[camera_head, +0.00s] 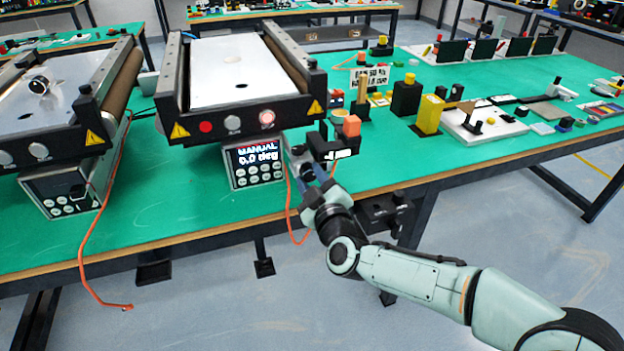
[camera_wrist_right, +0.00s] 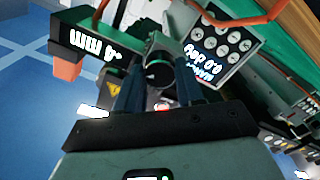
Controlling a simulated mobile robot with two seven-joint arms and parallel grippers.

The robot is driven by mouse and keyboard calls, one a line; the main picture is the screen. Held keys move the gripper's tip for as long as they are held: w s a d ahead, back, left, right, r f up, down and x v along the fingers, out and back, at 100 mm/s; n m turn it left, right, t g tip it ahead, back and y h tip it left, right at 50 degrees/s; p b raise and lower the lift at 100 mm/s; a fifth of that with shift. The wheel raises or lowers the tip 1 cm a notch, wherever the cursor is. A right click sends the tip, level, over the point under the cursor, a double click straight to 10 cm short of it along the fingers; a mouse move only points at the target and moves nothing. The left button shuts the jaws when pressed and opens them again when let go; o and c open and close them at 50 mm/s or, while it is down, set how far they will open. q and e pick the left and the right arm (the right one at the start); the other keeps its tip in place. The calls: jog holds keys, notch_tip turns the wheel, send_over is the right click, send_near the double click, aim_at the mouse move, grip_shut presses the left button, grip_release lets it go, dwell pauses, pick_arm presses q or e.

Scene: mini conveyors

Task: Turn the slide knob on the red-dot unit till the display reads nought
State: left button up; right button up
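The middle conveyor unit (camera_head: 240,112) has a red dot (camera_head: 205,127) on its front. Its display (camera_head: 256,154) reads MANUAL 0.0 deg; this shows inverted in the right wrist view (camera_wrist_right: 203,62). At its front right corner is a black block with a small lit readout (camera_wrist_right: 96,45), too unclear to read, and an orange part (camera_head: 351,125). My right gripper (camera_head: 305,160) is at this block. In the wrist view its two fingers stand apart with a dark round knob (camera_wrist_right: 158,68) at their tips; I cannot tell whether they grip it. My left gripper is out of view.
A second conveyor unit (camera_head: 45,125) with its own control box stands at the left. Orange cables hang over the green table's front edge. Yellow and black blocks (camera_head: 428,115) and a white plate stand to the right. Green table top (camera_head: 180,200) is clear at the front.

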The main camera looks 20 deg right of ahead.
jog(key=shift+c, duration=1)
jog(key=shift+m, duration=0.3)
